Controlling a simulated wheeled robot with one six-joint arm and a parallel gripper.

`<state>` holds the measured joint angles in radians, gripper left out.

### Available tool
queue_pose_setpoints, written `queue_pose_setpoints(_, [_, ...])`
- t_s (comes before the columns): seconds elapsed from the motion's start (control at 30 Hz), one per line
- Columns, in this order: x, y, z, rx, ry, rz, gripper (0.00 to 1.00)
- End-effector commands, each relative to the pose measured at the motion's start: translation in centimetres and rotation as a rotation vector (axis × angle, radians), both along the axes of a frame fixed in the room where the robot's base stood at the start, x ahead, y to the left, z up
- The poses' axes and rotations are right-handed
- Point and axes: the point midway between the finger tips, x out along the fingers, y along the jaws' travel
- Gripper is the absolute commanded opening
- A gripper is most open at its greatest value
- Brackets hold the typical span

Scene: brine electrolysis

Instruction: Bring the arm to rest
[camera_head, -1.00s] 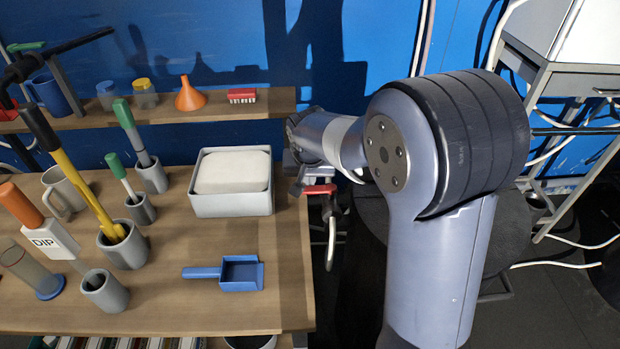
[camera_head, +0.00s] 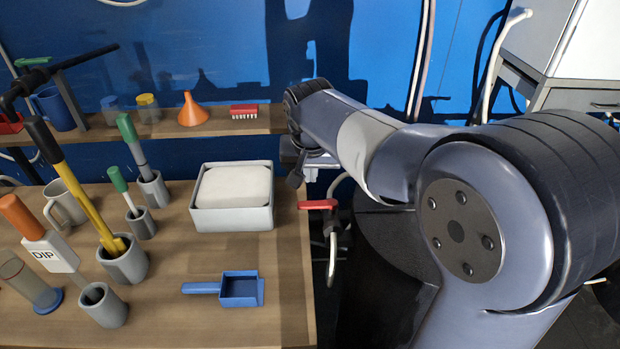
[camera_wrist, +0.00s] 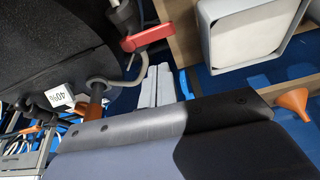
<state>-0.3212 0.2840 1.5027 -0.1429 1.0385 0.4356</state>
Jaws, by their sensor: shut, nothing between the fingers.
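My gripper (camera_head: 303,166) hangs at the far end of my arm in the head view, just past the right edge of the wooden bench (camera_head: 215,325). It is small, dark and partly hidden by the wrist, and it is shut with nothing held. It is above and slightly left of a red handle (camera_head: 318,204), which also shows in the wrist view (camera_wrist: 148,36). My arm reaches from the right of the head view toward the back left. The fingertips cannot be made out in the wrist view.
A grey box with a white pad (camera_head: 233,216) stands close left of my gripper. A shelf with an orange funnel (camera_head: 192,110) and red brush (camera_head: 244,111) runs behind. A blue scoop (camera_head: 240,288) and several tool holders lie left. A cabinet (camera_head: 570,75) stands right.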

Motion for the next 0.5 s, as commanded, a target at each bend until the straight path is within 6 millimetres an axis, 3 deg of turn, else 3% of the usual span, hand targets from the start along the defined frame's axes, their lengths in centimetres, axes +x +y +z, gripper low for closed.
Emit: queue_pose_setpoints(0.5, [0.12, -0.04, -0.26, -0.001, 0.000, 0.000, 0.00])
